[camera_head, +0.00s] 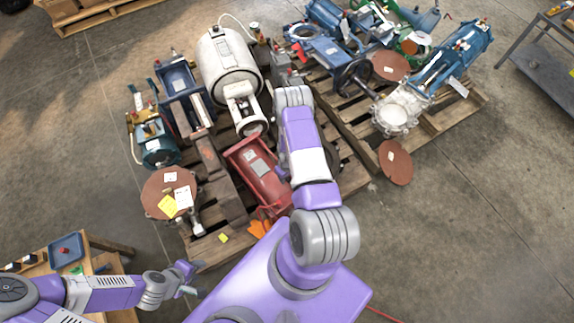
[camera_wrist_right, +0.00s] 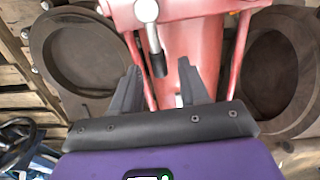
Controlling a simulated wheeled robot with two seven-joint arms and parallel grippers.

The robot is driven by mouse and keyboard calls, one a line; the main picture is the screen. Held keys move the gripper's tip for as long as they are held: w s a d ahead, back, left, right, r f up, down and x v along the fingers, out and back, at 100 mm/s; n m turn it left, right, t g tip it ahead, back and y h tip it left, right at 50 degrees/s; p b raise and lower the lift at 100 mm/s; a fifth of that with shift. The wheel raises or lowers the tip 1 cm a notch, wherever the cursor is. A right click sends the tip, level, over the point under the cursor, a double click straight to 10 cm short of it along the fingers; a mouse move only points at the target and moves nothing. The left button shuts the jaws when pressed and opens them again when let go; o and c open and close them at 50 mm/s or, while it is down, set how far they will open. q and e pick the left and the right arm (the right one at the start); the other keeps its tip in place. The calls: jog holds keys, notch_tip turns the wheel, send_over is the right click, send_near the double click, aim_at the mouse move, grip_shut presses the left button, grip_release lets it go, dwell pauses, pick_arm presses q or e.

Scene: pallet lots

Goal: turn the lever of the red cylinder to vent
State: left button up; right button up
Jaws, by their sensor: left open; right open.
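The red cylinder (camera_head: 260,170) lies on the wooden pallet in the head view, partly covered by my right arm. In the right wrist view the red cylinder (camera_wrist_right: 195,45) fills the top middle. Its lever (camera_wrist_right: 153,38) has a round silver hub, a silver shaft and a black tip pointing down toward my right gripper. My right gripper (camera_wrist_right: 159,70) is open, with the lever's black tip between its fingertips, apparently touching neither finger. In the head view it is hidden. My left gripper (camera_head: 188,279) is open and empty at the lower left, away from the cylinder. I see no vent marking.
A white tank (camera_head: 228,65) and a blue frame (camera_head: 178,80) stand behind the red cylinder. A brown disc (camera_head: 157,183) with notes lies to its left. More blue machines (camera_head: 455,58) fill the right pallet. A bench with a blue tray (camera_head: 66,252) stands lower left.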

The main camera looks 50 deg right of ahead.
notch_tip(320, 180, up, 7)
jog(key=p, duration=0.2)
jog(key=shift+r+p, duration=0.2)
jog(key=shift+p, duration=0.1)
dwell(0.3)
